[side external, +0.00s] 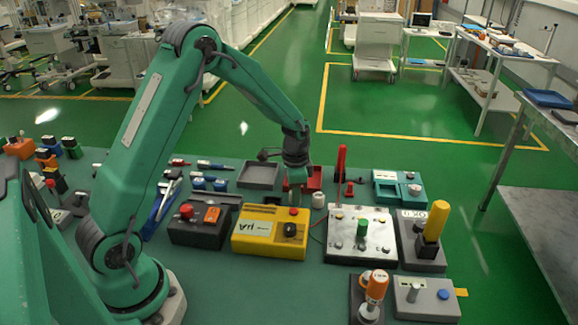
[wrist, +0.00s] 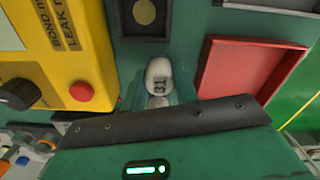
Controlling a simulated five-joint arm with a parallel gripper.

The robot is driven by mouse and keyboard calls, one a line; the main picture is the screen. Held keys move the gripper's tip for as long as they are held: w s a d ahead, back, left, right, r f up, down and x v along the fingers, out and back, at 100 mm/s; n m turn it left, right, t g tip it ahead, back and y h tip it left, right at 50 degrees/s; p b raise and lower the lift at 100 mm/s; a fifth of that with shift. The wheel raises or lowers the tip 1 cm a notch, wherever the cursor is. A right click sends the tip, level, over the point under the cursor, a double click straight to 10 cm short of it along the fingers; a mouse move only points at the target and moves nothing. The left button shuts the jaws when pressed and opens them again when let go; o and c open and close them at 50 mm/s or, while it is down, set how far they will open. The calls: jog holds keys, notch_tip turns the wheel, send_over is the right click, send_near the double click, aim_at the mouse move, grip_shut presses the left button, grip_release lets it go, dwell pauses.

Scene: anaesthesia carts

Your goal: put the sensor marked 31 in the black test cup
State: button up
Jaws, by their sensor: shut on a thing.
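The sensor marked 31 (wrist: 159,72) is a small white rounded piece with dark digits, seen in the wrist view. My gripper (wrist: 159,95) is shut on it. In the side view my gripper (side external: 295,192) points down just behind the yellow box and in front of the red tray; the sensor cannot be made out there. A dark square block with a round brownish top or opening (wrist: 143,12) shows at the top edge of the wrist view, apart from the sensor. It may be the black test cup, but I cannot tell.
The yellow box (side external: 270,231) with a red button and black knob is close by. The red tray (side external: 314,180) and grey tray (side external: 258,176) lie behind. A white round piece (side external: 318,200) stands right of my gripper. A metal-topped box (side external: 361,234) stands farther right.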

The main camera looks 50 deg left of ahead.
jog(key=shift+f, duration=0.15)
jog(key=o, duration=1)
jog(key=r, duration=0.7)
jog(key=shift+s+a+r, duration=0.1)
jog(key=shift+s+r, duration=0.1)
jog(key=shift+r, duration=0.15)
